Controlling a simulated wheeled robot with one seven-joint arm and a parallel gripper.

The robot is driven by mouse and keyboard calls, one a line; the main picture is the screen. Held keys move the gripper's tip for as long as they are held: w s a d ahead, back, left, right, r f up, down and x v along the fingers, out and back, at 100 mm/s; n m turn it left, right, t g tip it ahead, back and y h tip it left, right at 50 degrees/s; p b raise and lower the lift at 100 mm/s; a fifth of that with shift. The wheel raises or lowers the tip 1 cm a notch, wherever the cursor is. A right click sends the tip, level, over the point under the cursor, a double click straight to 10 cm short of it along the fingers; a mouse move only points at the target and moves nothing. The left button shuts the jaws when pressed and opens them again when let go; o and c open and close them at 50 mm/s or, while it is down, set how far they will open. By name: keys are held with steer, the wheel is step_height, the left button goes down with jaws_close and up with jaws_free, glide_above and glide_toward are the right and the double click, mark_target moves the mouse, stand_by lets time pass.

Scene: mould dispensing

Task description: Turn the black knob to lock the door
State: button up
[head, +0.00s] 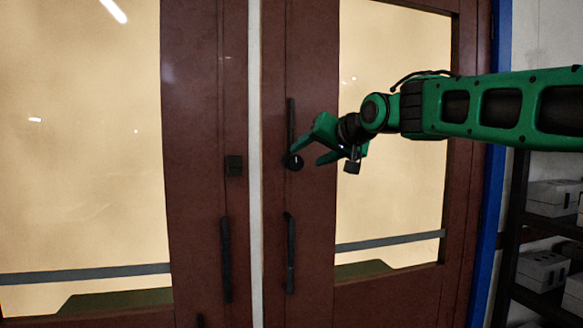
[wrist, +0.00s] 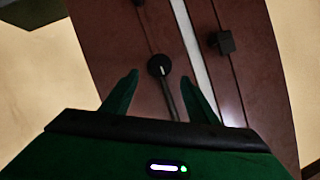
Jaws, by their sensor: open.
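The round black knob (head: 293,162) sits on the brown right-hand door, near the seam between the doors. In the wrist view the knob (wrist: 160,66) carries a short white mark and shows between and just beyond my fingertips. My green gripper (head: 311,150) is open and empty, to the right of the knob in the head view. In the wrist view both fingers of my gripper (wrist: 160,76) are spread on either side of the knob. I cannot tell whether either finger touches it.
A black block (head: 233,165) sits on the left door, across the pale seam (head: 255,200). Black handles (head: 290,255) (head: 226,260) hang lower on both doors. A thin black bar (head: 291,120) rises above the knob. Shelves with grey boxes (head: 545,270) stand at right.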

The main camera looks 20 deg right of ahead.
mark_target(298, 161)
steer(key=x, duration=0.9)
steer(key=shift+w+f, duration=0.15)
steer(key=shift+w, duration=0.05)
